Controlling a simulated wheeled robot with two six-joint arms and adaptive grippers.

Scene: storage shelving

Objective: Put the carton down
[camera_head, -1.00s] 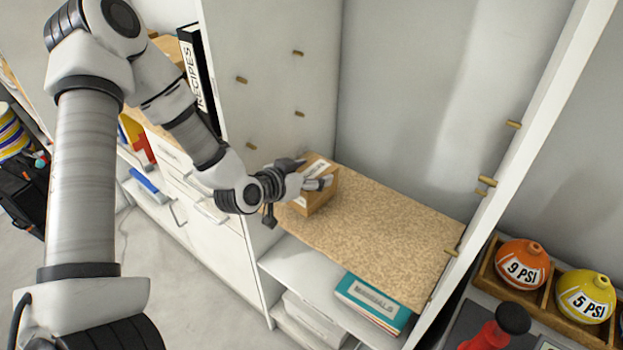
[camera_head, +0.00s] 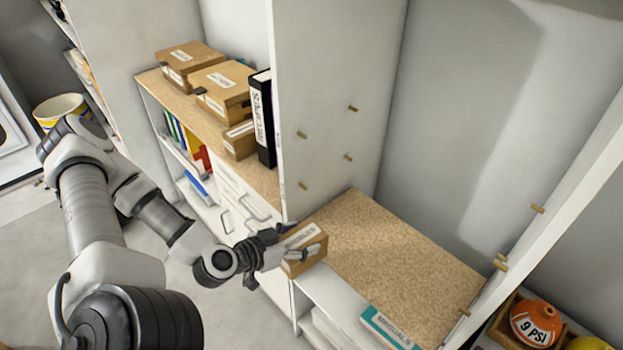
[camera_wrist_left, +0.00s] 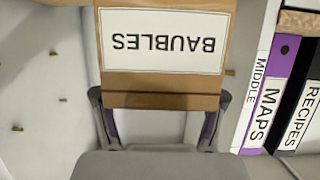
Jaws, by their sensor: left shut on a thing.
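The carton (camera_head: 306,247) is a small brown box with a white label, at the front left corner of the cork-topped shelf board (camera_head: 390,262) in the head view. My left gripper (camera_head: 297,243) is shut on it, with a finger on each side. In the left wrist view the carton (camera_wrist_left: 163,84) fills the upper middle, and its label reads BAUBLES upside down. Whether its underside touches the board or hangs clear at the edge cannot be told. My right gripper is not in view.
A white upright panel (camera_head: 325,110) stands left of the bare board. Beyond it, another shelf holds brown boxes (camera_head: 222,88) and a black binder (camera_head: 262,120). A teal-edged box (camera_head: 388,328) lies below the board.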

